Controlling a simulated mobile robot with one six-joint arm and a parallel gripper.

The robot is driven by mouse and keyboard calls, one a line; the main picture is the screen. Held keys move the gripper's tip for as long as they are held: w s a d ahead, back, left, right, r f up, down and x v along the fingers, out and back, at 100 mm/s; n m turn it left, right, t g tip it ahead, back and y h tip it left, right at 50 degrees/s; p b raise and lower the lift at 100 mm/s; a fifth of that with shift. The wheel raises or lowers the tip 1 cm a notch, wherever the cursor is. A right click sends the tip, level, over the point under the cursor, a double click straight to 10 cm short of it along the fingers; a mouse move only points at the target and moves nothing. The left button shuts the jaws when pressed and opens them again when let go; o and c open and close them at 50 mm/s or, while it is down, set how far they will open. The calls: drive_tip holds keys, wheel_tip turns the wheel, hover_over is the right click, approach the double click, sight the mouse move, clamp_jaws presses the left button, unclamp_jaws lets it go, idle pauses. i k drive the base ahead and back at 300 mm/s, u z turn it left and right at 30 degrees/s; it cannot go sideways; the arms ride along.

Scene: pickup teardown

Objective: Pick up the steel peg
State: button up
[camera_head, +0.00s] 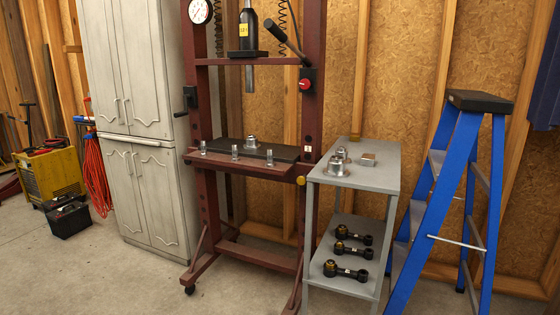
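Three small upright silvery pegs stand in a row along the front of the red press's bed: a left peg (203,147), a middle peg (235,152) and a right peg (269,157). They look alike, and I cannot tell which one is the steel peg. Behind them, a wider stepped metal piece (251,144) sits on the dark plate (223,145) of the press. My gripper is not in view.
The red press frame (313,125) has uprights on both sides, with a ram (250,78) above the bed. A grey cart (385,179) with metal parts stands at right. A blue stepladder (437,190) is beyond it. Floor in front is clear.

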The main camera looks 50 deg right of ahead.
sight(234, 149)
drive_tip(key=z, duration=3.35)
drive_tip(key=i, duration=0.1)
drive_tip(key=u, duration=0.25)
drive_tip(key=k, duration=0.1)
drive_tip(key=u, duration=2.8)
drive_tip(key=i, duration=0.4)
drive_tip(key=u, duration=0.1)
